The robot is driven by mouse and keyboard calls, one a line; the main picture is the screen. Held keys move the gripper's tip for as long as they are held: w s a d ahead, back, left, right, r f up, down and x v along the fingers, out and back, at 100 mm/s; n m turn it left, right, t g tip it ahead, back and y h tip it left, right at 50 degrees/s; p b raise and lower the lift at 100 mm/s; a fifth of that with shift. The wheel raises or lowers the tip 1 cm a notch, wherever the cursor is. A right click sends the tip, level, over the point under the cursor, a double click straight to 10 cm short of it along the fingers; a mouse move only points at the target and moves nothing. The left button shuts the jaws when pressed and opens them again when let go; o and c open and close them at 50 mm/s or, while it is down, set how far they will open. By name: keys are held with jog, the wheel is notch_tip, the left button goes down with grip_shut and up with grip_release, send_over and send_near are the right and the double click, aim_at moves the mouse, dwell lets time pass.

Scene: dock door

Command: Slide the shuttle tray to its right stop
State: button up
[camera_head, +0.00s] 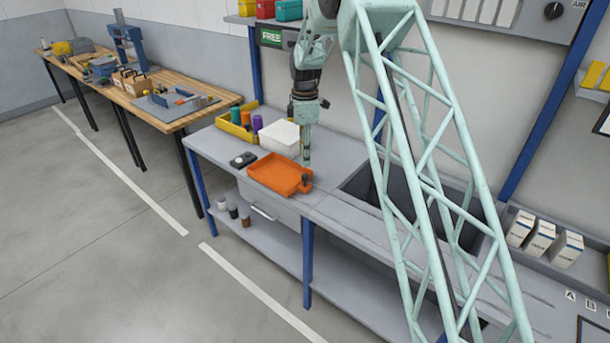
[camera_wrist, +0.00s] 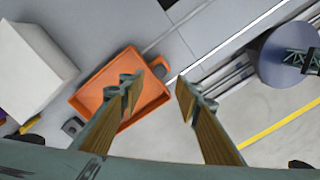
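The shuttle tray (camera_head: 276,174) is a shallow orange tray lying on the grey bench top. A small dark upright knob (camera_head: 305,180) stands at its right end. The tray also shows in the wrist view (camera_wrist: 92,98), left of centre. My gripper (camera_head: 307,162) points down by the tray's back right corner. In the wrist view my gripper (camera_wrist: 158,86) is open, its two fingers wide apart with nothing between them. I cannot tell whether a finger touches the tray.
A yellow crate (camera_head: 236,125) with coloured cylinders is at the bench's left end. Right of the tray lies bare bench, then a dark sunken well (camera_head: 375,185).

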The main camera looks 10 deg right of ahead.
aim_at(305, 175)
jog(key=shift+f+b, duration=0.3)
jog(key=shift+f, duration=4.1)
grip_shut()
